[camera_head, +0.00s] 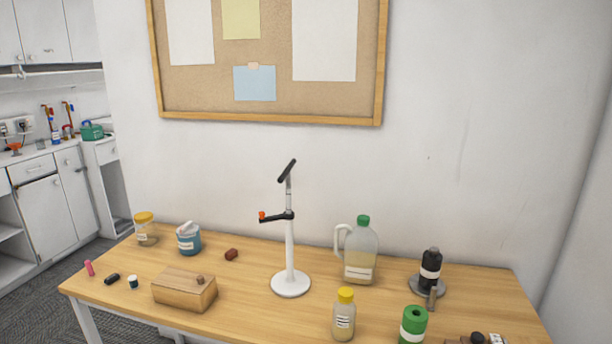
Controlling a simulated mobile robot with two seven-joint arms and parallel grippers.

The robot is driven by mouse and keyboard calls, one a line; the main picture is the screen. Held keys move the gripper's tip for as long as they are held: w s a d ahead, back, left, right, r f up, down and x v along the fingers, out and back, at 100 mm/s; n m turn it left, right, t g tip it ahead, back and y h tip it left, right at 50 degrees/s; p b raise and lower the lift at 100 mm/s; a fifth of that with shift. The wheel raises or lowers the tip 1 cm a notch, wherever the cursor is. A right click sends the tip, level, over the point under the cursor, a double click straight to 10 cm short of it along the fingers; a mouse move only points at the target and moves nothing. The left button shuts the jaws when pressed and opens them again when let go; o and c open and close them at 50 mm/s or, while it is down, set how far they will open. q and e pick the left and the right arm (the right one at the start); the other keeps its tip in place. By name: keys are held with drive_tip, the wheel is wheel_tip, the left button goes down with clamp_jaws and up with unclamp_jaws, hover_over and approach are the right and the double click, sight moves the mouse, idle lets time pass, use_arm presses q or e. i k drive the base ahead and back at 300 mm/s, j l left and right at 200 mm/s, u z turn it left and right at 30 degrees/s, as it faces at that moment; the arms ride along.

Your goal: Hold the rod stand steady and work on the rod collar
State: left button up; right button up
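The rod stand (290,245) stands upright on the wooden table, with a round white base and a white rod. A dark collar (287,216) sits around the rod partway up. A black arm with an orange-red knob (262,217) reaches from the collar to the left. A black bar lies tilted across the top of the rod. Neither of my grippers is in the picture, and nothing touches the stand.
A wooden box (185,291) is left of the stand. A jug with a green cap (360,254) is right behind it, and a yellow-capped bottle (344,316) is at front right. A dark bottle (430,270) and a green-topped container (413,325) are farther right. Bare tabletop lies around the base.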

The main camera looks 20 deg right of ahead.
sight(262, 219)
drive_tip(key=i+j+z, duration=0.1)
drive_tip(key=z, duration=0.25)
drive_tip(key=j+z, duration=0.35)
drive_tip(key=i+j+z, duration=0.1)
drive_tip(key=z, duration=0.25)
drive_tip(key=j+z, duration=0.45)
drive_tip(key=j, duration=0.5)
